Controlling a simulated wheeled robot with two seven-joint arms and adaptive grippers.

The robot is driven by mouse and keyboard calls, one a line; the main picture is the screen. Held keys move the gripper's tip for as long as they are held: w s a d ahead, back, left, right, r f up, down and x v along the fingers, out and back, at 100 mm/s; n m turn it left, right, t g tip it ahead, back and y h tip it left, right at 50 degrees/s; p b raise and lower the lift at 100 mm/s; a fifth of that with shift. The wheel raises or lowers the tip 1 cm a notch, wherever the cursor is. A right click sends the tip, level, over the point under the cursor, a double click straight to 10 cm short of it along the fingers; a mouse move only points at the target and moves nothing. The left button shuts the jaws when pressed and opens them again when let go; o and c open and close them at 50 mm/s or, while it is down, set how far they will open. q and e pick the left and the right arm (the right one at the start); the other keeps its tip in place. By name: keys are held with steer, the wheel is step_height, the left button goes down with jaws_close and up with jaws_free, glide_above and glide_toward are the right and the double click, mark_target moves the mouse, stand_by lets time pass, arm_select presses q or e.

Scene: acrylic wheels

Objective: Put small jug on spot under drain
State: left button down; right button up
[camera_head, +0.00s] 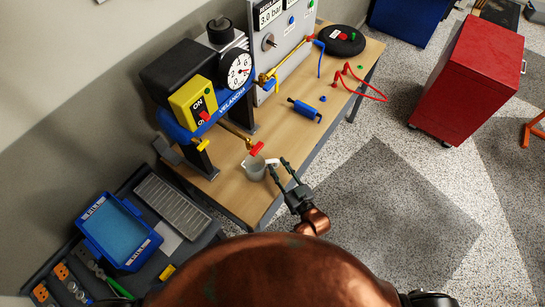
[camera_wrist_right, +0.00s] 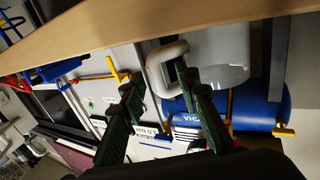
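The small jug (camera_head: 254,168) is pale grey and stands upright on the wooden table near its front edge, just below the drain pipe's red-handled tap (camera_head: 257,149). Its handle points toward my right gripper (camera_head: 278,164). In the right wrist view the jug (camera_wrist_right: 222,58) lies beyond the fingers, with its handle (camera_wrist_right: 154,70) partly between them. My right gripper (camera_wrist_right: 160,75) has its fingers apart, one overlapping the handle loop; I cannot tell whether it touches. The spot under the drain is not distinguishable. My left gripper is not in view.
The blue compressor tank (camera_head: 232,103) with a yellow switch box (camera_head: 193,103) stands behind the jug. A blue cylinder (camera_head: 304,110) and red hose (camera_head: 361,85) lie farther along the table (camera_head: 285,140). A red cabinet (camera_head: 468,78) stands right on open floor.

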steer(key=v, duration=0.5)
steer(key=shift+s+d, duration=0.1)
steer(key=shift+s, duration=0.05)
steer(key=d+f+m+g+h, duration=0.2)
steer(key=d+f+h, duration=0.3)
steer(key=d+f, duration=0.8)
steer(key=s+d+f+g+h, duration=0.1)
steer(key=s+d+f+g, duration=0.1)
steer(key=s+f, duration=0.35)
steer(key=s+d+f+m+g, duration=0.1)
steer(key=s+f, duration=0.1)
steer(key=f, duration=0.7)
steer(key=s+d+f+g+h, duration=0.1)
steer(key=s+d+f+g, duration=0.1)
steer(key=s+f, duration=0.35)
steer(key=s+d+f+g+h, duration=0.1)
steer(key=s+d+f+g, duration=0.15)
steer(key=s+f, duration=0.6)
steer(key=s+d+f+g, duration=0.2)
steer(key=s+d+f, duration=0.2)
steer(key=s+f, duration=0.4)
steer(key=s+d+f+g, duration=0.1)
steer(key=s+f+g, duration=0.1)
steer(key=s, duration=0.8)
steer(key=s+d+f+m+g+h, duration=0.1)
steer(key=s+d+f, duration=0.1)
steer(key=s, duration=0.8)
steer(key=shift+d+g, duration=0.35)
